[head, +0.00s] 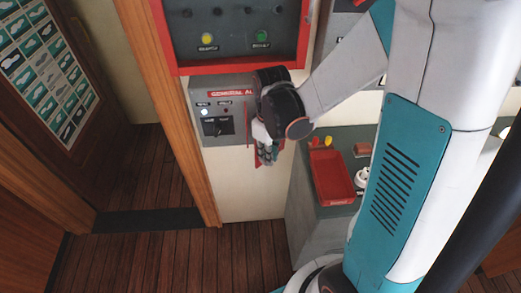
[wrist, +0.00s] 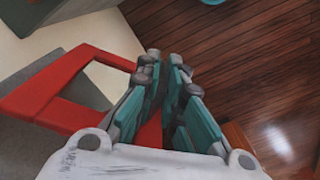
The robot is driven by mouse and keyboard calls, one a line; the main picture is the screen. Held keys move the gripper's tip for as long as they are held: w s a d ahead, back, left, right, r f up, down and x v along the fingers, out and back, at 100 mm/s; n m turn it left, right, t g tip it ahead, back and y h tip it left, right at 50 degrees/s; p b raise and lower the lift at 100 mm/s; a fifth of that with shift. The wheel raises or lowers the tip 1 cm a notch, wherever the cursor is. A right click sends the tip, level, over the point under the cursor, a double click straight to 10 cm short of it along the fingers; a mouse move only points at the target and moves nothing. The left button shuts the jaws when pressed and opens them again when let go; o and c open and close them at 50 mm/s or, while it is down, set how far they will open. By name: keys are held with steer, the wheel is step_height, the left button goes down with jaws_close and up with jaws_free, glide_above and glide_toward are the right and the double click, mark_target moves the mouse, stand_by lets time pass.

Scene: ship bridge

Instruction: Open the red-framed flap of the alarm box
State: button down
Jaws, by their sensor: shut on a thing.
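The grey alarm box (head: 218,128) hangs on the cream wall below a larger red-framed panel. Its red label is partly hidden by my wrist. Its face with a dark switch and small lamps shows uncovered. The red-framed flap (head: 248,130) shows as a thin red edge at the box's right side, beside my gripper (head: 267,155). In the wrist view the flap (wrist: 45,88) is an open red frame at left, running to the fingers. My gripper (wrist: 164,60) is shut on its red part. The exact grip and the flap's angle are hard to tell.
A grey cabinet (head: 315,235) with a red tray (head: 331,176) and small items stands close at right below my arm. The larger red-framed panel (head: 235,68) is just above. A wooden door post (head: 185,120) stands at left. The plank floor (head: 180,258) below is clear.

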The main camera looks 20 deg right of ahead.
steer(key=s+d+n+b, duration=0.2)
steer(key=s+d+n, duration=0.3)
steer(key=d+n, duration=0.3)
steer(key=shift+d+n, duration=0.3)
steer(key=shift+d, duration=0.05)
stand_by(0.5)
steer(key=c, duration=1.7)
jaws_free()
steer(key=shift+s, duration=0.1)
